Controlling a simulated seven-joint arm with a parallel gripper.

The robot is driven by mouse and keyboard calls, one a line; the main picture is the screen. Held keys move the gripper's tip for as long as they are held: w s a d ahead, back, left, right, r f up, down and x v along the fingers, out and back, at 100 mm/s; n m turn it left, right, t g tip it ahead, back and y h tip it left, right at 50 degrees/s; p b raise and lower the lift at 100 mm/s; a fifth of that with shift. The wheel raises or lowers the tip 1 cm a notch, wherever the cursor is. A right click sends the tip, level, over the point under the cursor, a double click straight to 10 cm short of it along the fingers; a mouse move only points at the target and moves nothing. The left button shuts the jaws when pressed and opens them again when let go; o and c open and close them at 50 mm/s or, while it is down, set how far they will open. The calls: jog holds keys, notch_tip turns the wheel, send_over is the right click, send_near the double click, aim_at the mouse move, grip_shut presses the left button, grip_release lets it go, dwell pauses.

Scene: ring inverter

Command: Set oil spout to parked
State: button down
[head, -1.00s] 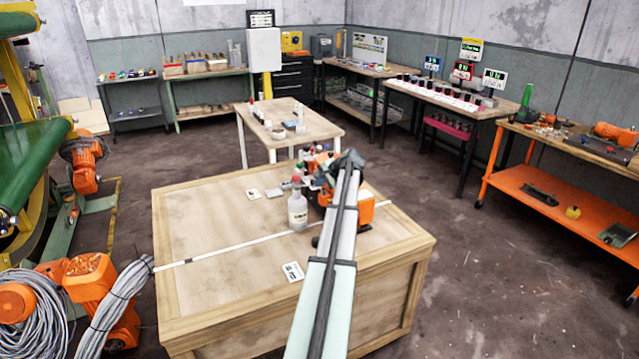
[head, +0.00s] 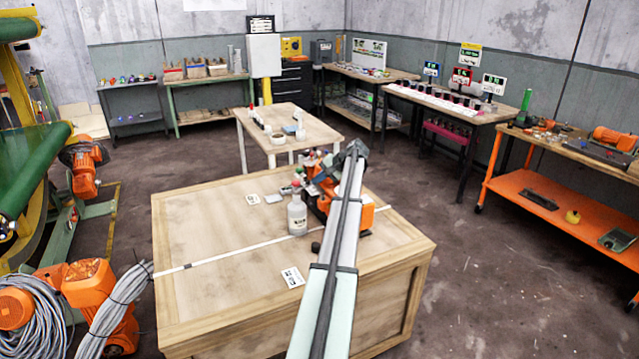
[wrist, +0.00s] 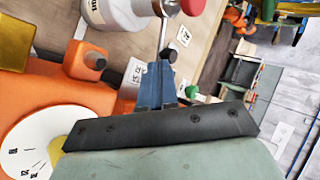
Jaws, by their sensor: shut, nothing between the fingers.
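An orange machine (head: 366,216) stands on the wooden crate (head: 220,285), partly hidden by my arm. In the wrist view its orange body (wrist: 50,88) fills the left side, with a white dial (wrist: 25,135) below. A thin silver rod (wrist: 163,38) with a dark end lies just beyond my fingertips, beside a red ball (wrist: 193,6). It may be the oil spout, but I cannot be sure. My gripper (wrist: 156,66) has its blue fingers shut and empty. Its tips are close to the rod; I cannot tell whether they touch. My arm hides the gripper in the head view.
A white bottle (head: 297,217) stands left of the machine, and its body shows at the top of the wrist view (wrist: 112,12). A black knob (head: 315,247) and a printed card (head: 292,278) are nearer. The crate's left half is mostly clear.

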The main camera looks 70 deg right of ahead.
jog(key=shift+w+d, duration=0.75)
jog(key=shift+w, duration=0.15)
jog(key=shift+w+d, duration=0.2)
jog(key=shift+w, duration=0.25)
jog(key=shift+w+d, duration=0.2)
jog(key=shift+w, duration=0.25)
jog(key=shift+a, duration=0.1)
jog(key=shift+w+a+f, duration=0.1)
jog(key=shift+w+a, duration=0.05)
jog(key=shift+a, duration=0.9)
jog(key=d+v, duration=0.1)
jog(key=v, duration=1.3)
jog(key=shift+d, duration=0.25)
jog(key=shift+s, duration=0.25)
